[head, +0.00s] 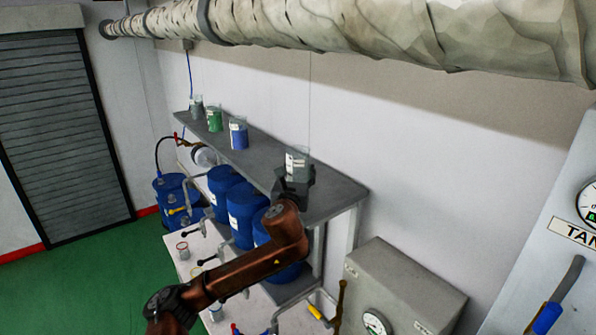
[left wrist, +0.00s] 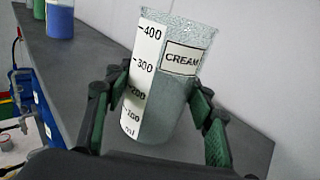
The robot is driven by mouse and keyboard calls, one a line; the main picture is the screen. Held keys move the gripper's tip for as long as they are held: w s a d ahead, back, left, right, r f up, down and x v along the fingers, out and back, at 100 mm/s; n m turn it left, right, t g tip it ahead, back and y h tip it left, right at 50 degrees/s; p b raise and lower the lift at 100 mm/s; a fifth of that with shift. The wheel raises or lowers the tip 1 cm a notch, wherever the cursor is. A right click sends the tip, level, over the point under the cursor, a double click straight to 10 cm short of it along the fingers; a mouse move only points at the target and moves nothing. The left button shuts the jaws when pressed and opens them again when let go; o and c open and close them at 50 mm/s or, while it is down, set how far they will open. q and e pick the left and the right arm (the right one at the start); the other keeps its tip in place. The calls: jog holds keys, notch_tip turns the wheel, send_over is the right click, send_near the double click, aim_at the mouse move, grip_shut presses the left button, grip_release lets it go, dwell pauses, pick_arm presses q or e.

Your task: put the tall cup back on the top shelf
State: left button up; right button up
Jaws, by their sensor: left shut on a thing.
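The tall cup (left wrist: 165,80) is a clear measuring beaker with a white scale and a "CREAM" label, greyish inside. It looks slightly tilted in the left wrist view. My left gripper (left wrist: 160,105) is shut on it, one finger on each side. In the head view the cup (head: 297,161) and my left gripper (head: 294,180) are at the near end of the grey top shelf (head: 335,190). I cannot tell whether the cup's base touches the shelf. My right gripper is not in view.
Three other cups, one grey (head: 196,107), one green (head: 214,119) and one blue (head: 238,133), stand farther along the shelf. Blue barrels (head: 246,208) stand below it. A large pipe (head: 330,30) runs overhead. A grey box (head: 400,290) is at the lower right.

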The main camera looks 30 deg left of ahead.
pick_arm(q)
jog(key=shift+w+d+f, duration=0.1)
jog(key=o, duration=1.5)
jog(key=shift+s, duration=0.2)
jog(key=b+v, duration=0.3)
jog(key=v, duration=0.7)
jog(key=shift+s+d+b, duration=0.15)
jog(key=shift+b, duration=0.15)
jog(key=shift+s+d, duration=0.2)
jog(key=shift+s, duration=0.4)
